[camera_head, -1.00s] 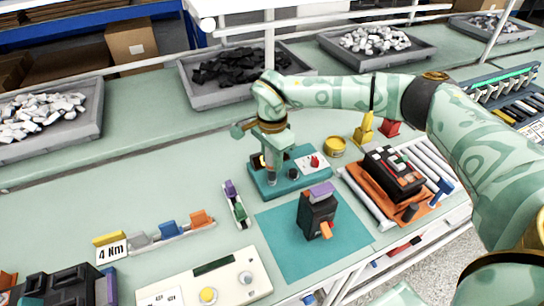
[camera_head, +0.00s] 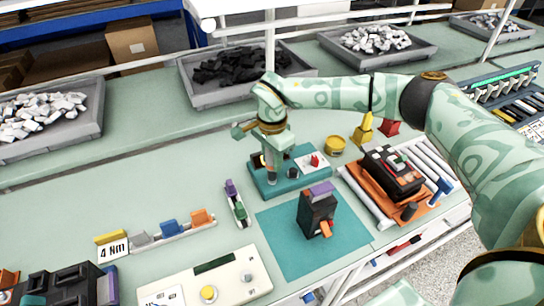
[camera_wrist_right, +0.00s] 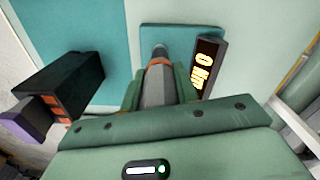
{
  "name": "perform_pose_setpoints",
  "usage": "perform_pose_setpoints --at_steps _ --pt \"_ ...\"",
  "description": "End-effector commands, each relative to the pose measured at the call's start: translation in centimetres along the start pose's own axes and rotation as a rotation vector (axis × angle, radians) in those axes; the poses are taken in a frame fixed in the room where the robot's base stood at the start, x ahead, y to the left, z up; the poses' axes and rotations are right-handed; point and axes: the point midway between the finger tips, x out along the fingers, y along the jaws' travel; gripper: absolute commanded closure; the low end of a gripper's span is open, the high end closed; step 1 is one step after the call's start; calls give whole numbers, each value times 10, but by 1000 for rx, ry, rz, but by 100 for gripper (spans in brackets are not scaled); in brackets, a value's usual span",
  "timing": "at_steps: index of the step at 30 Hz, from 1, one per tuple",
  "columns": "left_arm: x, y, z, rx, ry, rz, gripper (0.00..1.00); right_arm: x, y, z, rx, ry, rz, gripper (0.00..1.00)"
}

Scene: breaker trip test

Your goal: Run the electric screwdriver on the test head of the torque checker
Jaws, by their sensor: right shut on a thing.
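My right gripper (camera_head: 272,152) is shut on the grey electric screwdriver (camera_wrist_right: 158,88), which has an orange ring near its lower end. The screwdriver points down over the teal torque checker (camera_head: 305,184), with its lower end at the test head. The gripper and tool hide the test head, so I cannot tell whether the bit is seated. In the right wrist view, the checker's base (camera_wrist_right: 180,33) lies beyond the tool, and a dark display (camera_wrist_right: 206,68) with yellow characters, seemingly 0 Nm, stands beside it. My left gripper is not in view.
A black breaker (camera_head: 316,214) with a purple top stands on a teal mat (camera_head: 285,246) in front. An orange tray with a black device (camera_head: 393,172) is to the right. A yellow tin (camera_head: 335,145) stands behind. A cream control box (camera_head: 238,278) lies at the front.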

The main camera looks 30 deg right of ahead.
Motion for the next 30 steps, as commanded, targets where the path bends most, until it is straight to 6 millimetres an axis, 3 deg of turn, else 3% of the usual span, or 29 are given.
perform_pose_setpoints --at_steps 30 --pt "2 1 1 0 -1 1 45 9 0 0 0 0 -1 93"
